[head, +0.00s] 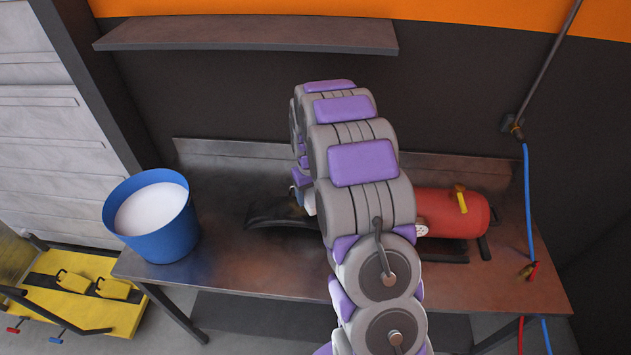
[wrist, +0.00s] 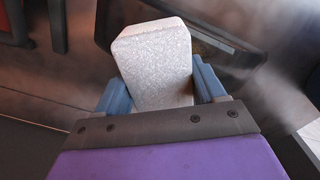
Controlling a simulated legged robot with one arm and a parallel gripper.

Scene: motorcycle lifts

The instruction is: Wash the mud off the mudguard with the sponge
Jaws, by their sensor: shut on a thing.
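A pale grey, speckled sponge (wrist: 155,50) stands between the blue fingers of my gripper (wrist: 160,82) in the wrist view. My gripper is shut on it. The black curved mudguard (head: 282,214) lies on the workbench, left of my arm in the head view, its right part hidden behind the arm. A dark curved piece that looks like the mudguard (wrist: 222,50) shows beyond the sponge in the wrist view, with a brownish patch on it. I cannot tell whether the sponge touches it. In the head view my arm mostly hides my gripper and the sponge.
A blue bucket (head: 158,248) with whitish contents stands at the left end of the metal workbench (head: 225,290). A red tank (head: 450,212) lies right of my arm. A shelf (head: 250,35) hangs above, and a blue hose (head: 527,200) hangs at right. The bench's front left is clear.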

